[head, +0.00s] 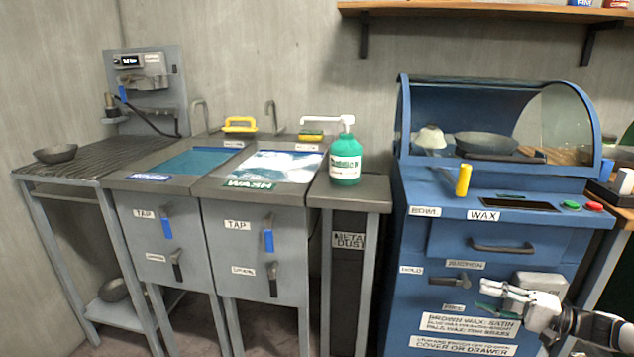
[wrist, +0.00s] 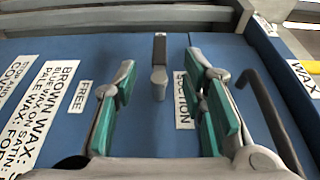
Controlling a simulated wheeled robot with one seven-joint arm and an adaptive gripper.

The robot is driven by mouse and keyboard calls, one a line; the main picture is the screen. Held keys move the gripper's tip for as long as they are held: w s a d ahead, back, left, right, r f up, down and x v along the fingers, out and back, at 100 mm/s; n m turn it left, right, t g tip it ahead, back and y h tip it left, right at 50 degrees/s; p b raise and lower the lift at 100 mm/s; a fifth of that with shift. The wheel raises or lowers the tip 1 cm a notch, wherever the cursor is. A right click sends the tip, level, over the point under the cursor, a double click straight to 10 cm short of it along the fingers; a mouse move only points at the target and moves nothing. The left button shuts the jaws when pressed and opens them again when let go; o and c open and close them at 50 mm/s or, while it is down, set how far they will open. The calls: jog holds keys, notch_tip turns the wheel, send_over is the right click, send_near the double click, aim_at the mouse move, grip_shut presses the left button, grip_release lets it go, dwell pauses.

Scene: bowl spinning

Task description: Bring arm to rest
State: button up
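My gripper (head: 496,299) is in front of the lower front of the blue machine (head: 404,252), at the right of the head view. In the wrist view my gripper (wrist: 165,88) is open, with green pads apart. Between and beyond the fingers shows the grey suction lever (wrist: 159,75); I see no finger closed on it. The lever (head: 456,280) lies left of my gripper in the head view, between the HOLD and FREE labels. How far the fingertips are from the panel I cannot tell.
A drawer handle (head: 503,247) is just above my gripper; it also shows close to the right finger in the wrist view (wrist: 270,120). A dark bowl (head: 486,144) sits under the clear cover. Left are sinks, a green pump bottle (head: 345,160) and another bowl (head: 55,154).

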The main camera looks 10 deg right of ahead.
jog(key=s+a+r+n+g+h, duration=0.2)
jog(key=s+a+r+g, duration=0.2)
jog(key=a, duration=0.4)
jog(key=s+a+r+n+g+h, duration=0.25)
jog(key=a+r+g, duration=0.2)
jog(key=a, duration=0.25)
jog(key=s+a+r+n+g+h, duration=0.25)
jog(key=s+a+g, duration=0.2)
jog(key=a, duration=0.35)
jog(key=s+a+r+t+h, duration=0.15)
jog(key=s+r, duration=0.25)
jog(key=s, duration=0.5)
jog(key=s+a+r+h, duration=0.2)
jog(key=s+r+h, duration=0.1)
jog(key=s, duration=0.5)
jog(key=s+a+r+t+h, duration=0.1)
jog(key=s+a+r+h, duration=0.2)
jog(key=s, duration=0.6)
notch_tip(320, 180, up, 29)
jog(key=d+t+p, duration=0.1)
jog(key=t+p, duration=0.3)
jog(key=p, duration=2.2)
jog(key=shift+s+d+r+p, duration=0.2)
jog(key=shift+s+d+p, duration=0.05)
jog(key=shift+d+p, duration=0.15)
